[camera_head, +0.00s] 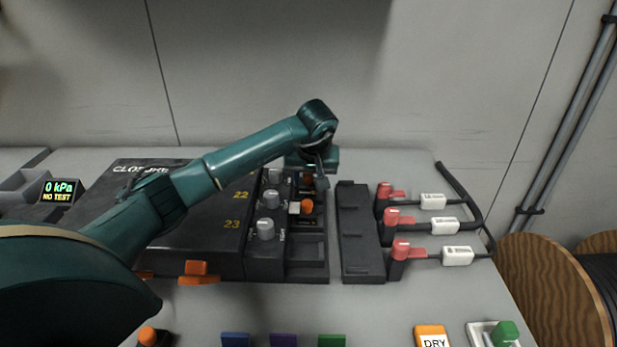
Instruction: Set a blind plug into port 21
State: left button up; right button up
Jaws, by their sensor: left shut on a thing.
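The dark closure box (140,218) lies on the table, with yellow numbers 22 and 23 on its lid; the number 21 is hidden behind my left arm. A port block (262,262) with three grey knobs runs along its right side. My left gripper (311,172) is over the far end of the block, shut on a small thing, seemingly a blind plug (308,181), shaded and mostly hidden. I cannot tell whether it sits in port 21. An orange plug (307,206) is in the row nearer me, around 22. My right gripper is not in view.
A dark rail (361,235) stands right of the block, then several red-handled fittings (400,249) with white tags and black hoses. A display (60,190) reads 0 kPa, NO TEST. Blue, purple and green blocks (331,340) line the front.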

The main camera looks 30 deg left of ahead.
pick_arm(q)
jog(key=shift+f, duration=0.45)
jog(key=o, duration=1.2)
jog(key=shift+f, duration=0.1)
jog(key=shift+a, duration=0.2)
jog(key=v, duration=1.3)
jog(key=shift+w+d, duration=0.15)
jog(key=shift+d, duration=0.25)
